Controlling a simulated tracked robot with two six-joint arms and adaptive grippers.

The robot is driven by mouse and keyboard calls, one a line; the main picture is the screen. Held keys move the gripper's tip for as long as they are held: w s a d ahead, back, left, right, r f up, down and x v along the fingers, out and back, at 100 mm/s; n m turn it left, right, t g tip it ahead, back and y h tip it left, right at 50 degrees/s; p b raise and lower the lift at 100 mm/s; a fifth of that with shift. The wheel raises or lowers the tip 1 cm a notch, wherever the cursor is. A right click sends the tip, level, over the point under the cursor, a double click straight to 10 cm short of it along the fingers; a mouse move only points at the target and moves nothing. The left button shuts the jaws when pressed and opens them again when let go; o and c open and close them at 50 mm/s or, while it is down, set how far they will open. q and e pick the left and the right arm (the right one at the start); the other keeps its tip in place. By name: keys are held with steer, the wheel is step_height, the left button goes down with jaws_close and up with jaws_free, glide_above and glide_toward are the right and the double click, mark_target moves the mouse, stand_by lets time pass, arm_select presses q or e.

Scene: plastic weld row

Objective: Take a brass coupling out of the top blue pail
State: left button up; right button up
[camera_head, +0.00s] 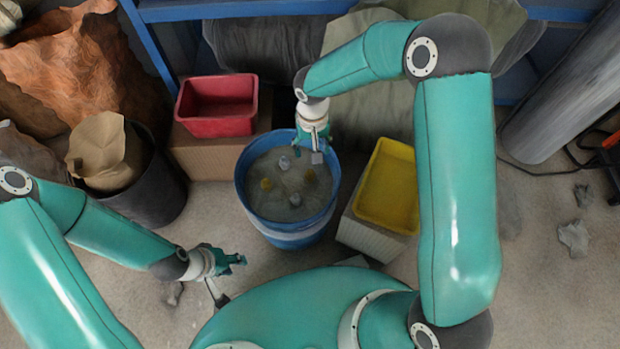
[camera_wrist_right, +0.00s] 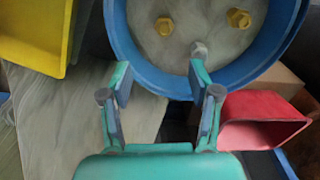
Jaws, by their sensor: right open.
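The blue pail (camera_head: 243,196) stands on the floor in the middle of the head view, and its rim shows in the right wrist view (camera_wrist_right: 122,42). On the grey-green surface inside it lie two brass couplings, one at the left (camera_head: 266,184) and one at the right (camera_head: 310,175). Both show in the wrist view, (camera_wrist_right: 165,25) and (camera_wrist_right: 238,18). Two grey pieces (camera_head: 284,162) (camera_head: 295,199) lie there too. My right gripper (camera_wrist_right: 160,78) is open and empty at the pail's far rim, one finger near a grey piece. My left gripper (camera_head: 236,261) is low, left of and nearer than the pail; its jaw gap is unclear.
A red bin (camera_head: 218,127) on a cardboard box (camera_head: 190,157) stands behind left. A yellow bin (camera_head: 388,190) on a box is close on the right. A black bin (camera_head: 160,190) with brown paper stands left. Open floor shows at the far right.

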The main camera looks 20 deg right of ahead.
mark_target(310, 172)
step_height(310, 172, down, 9)
steer(key=shift+b, duration=1.1)
steer(key=shift+s+a+f+b, duration=0.15)
steer(key=shift+f+b, duration=0.4)
steer(key=shift+f, duration=0.8)
steer(key=shift+s+a+f+b, duration=0.1)
steer(key=shift+a+f+b, duration=0.3)
steer(key=shift+f, duration=0.95)
steer(key=shift+d, duration=0.15)
jaws_close()
